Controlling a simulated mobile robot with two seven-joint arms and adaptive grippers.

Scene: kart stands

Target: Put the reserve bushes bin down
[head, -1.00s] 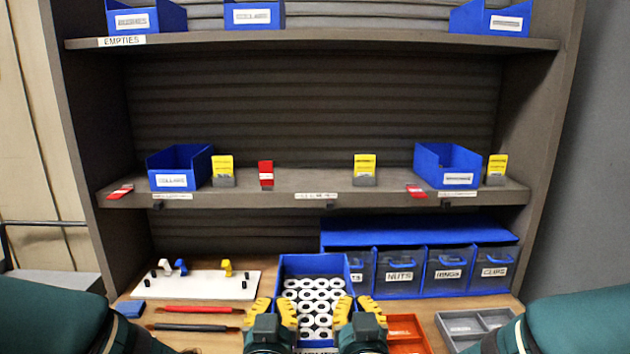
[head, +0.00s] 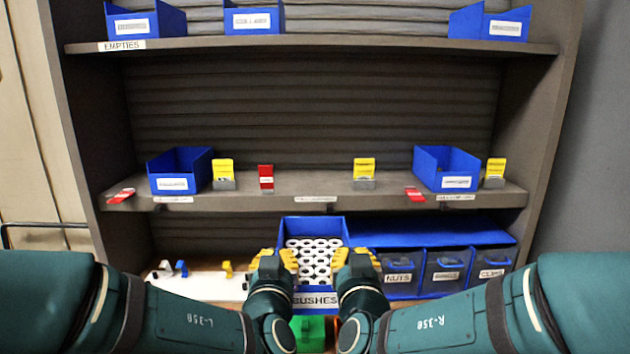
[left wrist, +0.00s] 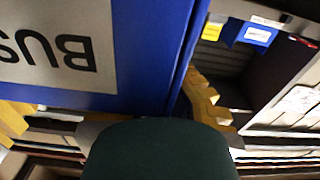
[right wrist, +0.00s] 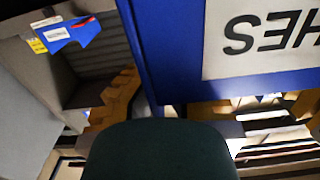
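The blue reserve bushes bin (head: 315,228), full of white ring-shaped bushes, is held level in front of the shelving, its BUSHES label facing me. My left gripper (head: 275,264) has its yellow fingers on the bin's left wall. My right gripper (head: 353,264) has its fingers on the right wall. Both look closed on the walls. The bin's label front fills much of the left wrist view (left wrist: 140,50) and of the right wrist view (right wrist: 175,50). The bin's underside is hidden.
The middle shelf (head: 315,186) holds a blue bin (head: 180,183) at left, another (head: 445,181) at right, and red and yellow cards; its middle has bare room. Below are labelled drawers (head: 440,272), a white board (head: 205,287) and a green item (head: 308,332) under the bin.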

